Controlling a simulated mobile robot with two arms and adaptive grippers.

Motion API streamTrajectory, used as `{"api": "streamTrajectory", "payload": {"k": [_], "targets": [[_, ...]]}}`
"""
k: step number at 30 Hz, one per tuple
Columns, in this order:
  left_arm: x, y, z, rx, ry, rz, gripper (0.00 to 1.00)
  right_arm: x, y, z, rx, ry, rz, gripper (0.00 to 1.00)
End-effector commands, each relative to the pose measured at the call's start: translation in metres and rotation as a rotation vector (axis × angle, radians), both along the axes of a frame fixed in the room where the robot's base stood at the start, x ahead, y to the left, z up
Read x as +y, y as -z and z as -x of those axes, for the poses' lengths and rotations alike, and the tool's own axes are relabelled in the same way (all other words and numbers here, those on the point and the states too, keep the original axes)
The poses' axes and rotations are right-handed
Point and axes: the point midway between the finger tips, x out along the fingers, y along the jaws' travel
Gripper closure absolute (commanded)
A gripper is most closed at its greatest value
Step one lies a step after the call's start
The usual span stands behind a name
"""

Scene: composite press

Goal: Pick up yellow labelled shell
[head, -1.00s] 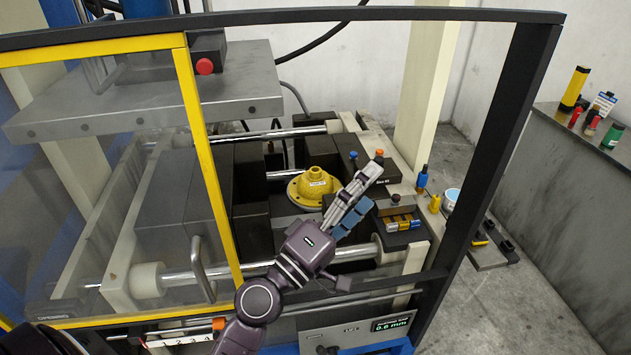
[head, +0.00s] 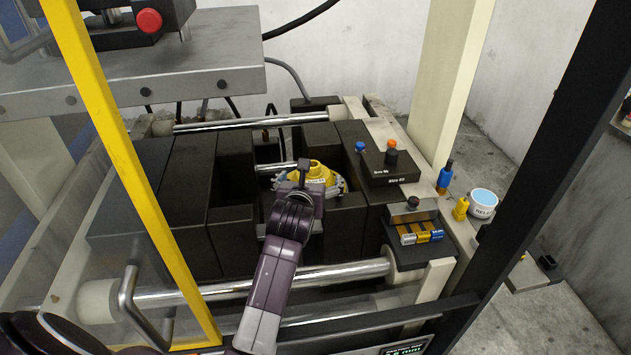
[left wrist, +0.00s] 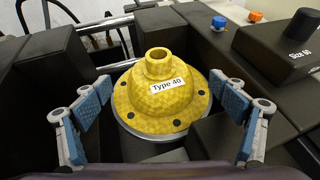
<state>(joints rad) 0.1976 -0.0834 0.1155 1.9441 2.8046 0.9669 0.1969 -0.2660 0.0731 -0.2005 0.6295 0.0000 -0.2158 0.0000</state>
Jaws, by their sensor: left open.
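The yellow shell (left wrist: 150,105) is a flanged dome with a hollow neck and a white label reading "Type 40" (left wrist: 168,84). It sits upright in the recess between the dark blocks of the press. In the head view the shell (head: 317,173) is partly hidden behind my left arm. In the left wrist view my left gripper (left wrist: 158,122) is open, with one blue-padded finger on each side of the shell. Both fingers look apart from it. In the head view the left gripper (head: 305,182) is over the shell, its fingers mostly hidden. My right gripper is not in view.
Dark blocks (head: 235,225) crowd the shell's recess. A block labelled "Size 60" (left wrist: 300,45) stands close by on the right. A chrome rod (head: 330,273) crosses in front. A yellow door frame (head: 120,150) and a dark post (head: 540,150) border the opening.

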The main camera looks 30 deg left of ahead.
Motion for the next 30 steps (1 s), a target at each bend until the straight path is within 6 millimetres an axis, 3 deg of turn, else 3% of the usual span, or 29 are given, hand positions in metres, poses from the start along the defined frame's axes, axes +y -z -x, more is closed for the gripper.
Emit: {"api": "streamTrajectory", "payload": {"k": [2, 9, 11, 14, 21, 30], "targets": [[0.002, 0.003, -0.006, 0.004, 0.001, 0.004, 0.11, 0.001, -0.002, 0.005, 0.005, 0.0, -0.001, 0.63], [0.008, 0.008, -0.021, 0.002, 0.001, 0.001, 0.11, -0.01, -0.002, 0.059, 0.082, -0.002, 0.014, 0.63], [0.009, 0.009, -0.023, 0.002, 0.001, 0.001, 0.11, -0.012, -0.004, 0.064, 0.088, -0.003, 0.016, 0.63], [0.012, 0.011, -0.032, 0.002, 0.0, 0.0, 0.11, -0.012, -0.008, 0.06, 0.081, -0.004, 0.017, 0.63], [0.022, 0.022, -0.056, 0.003, 0.0, 0.001, 0.11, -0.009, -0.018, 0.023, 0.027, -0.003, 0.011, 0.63], [0.025, 0.027, -0.066, 0.001, 0.001, 0.001, 0.11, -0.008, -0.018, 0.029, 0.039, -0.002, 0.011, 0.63]]}}
